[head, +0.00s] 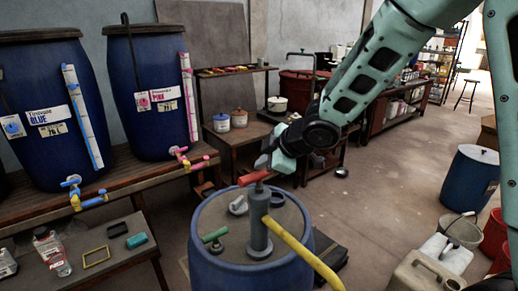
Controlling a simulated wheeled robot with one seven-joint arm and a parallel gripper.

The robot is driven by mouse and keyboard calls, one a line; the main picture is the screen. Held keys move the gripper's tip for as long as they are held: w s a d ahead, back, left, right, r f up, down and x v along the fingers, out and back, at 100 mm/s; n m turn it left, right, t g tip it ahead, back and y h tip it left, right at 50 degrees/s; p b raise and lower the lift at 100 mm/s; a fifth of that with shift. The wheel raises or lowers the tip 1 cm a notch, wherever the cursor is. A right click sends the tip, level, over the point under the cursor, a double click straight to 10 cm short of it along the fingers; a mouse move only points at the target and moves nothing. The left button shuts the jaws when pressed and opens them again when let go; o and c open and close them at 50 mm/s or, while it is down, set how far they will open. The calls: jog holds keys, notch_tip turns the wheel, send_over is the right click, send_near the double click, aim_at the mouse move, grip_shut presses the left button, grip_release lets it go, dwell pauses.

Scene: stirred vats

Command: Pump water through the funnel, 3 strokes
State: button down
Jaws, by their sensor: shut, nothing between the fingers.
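A grey hand pump (260,225) stands upright on the lid of a blue drum (225,270) in the head view. Its red handle (254,177) sticks out to the left at the top. A thick yellow spout (300,252) slopes from the pump down to the right. My gripper (268,160) is shut and empty, just above the right part of the red handle; I cannot tell whether it touches it. A small grey part (239,206) lies on the lid behind the pump; I cannot tell whether it is the funnel. No other funnel can be made out.
A green-handled fitting (214,238) sits on the lid's left side. Two blue vats (50,110) with taps stand on a wooden bench (135,178) at left. A small table (80,245) holds a bottle. Pale canisters (425,270) stand at lower right. Open floor (385,195) lies behind the drum.

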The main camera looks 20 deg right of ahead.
jog(key=shift+s+f+b, duration=0.1)
jog(key=shift+f+b, duration=0.3)
jog(key=shift+f, duration=0.2)
jog(key=shift+r, duration=0.1)
jog(key=shift+r+p, duration=3.6)
jog(key=shift+p, duration=0.15)
notch_tip(320, 180, up, 6)
jog(key=p, duration=0.6)
send_over(263, 175)
